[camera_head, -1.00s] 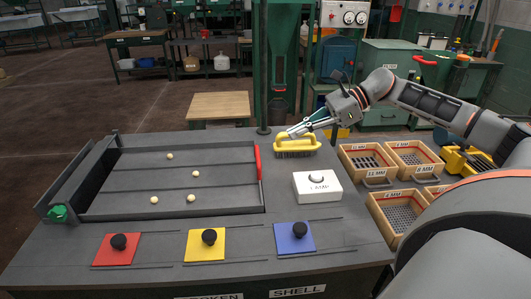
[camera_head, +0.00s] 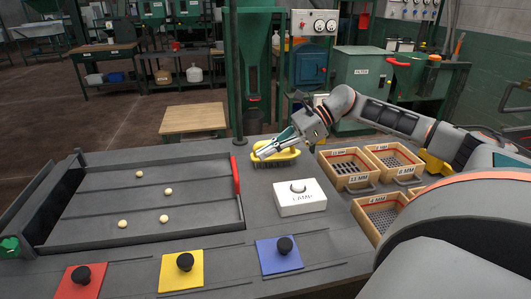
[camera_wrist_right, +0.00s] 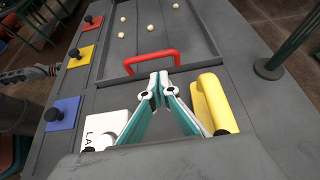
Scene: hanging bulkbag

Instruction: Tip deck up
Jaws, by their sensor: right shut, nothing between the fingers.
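The deck (camera_head: 140,205) is a shallow dark grey tray lying flat on the bench, with several small pale balls (camera_head: 164,219) on it. Its red handle (camera_head: 236,175) stands at its right edge and also shows in the right wrist view (camera_wrist_right: 152,56). My right gripper (camera_head: 259,154) is shut and empty, right of the handle and apart from it, overlapping the yellow brush (camera_head: 287,155) in the head view. In the right wrist view its fingertips (camera_wrist_right: 160,78) point toward the handle, between the brush (camera_wrist_right: 213,103) and the white lamp box (camera_wrist_right: 108,125).
The lamp box (camera_head: 300,203) stands right of the deck. Red (camera_head: 78,284), yellow (camera_head: 181,271) and blue (camera_head: 279,256) plates with black knobs lie along the front. Wooden sieve boxes (camera_head: 347,170) stand at the right. A green post (camera_head: 238,90) rises behind the bench.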

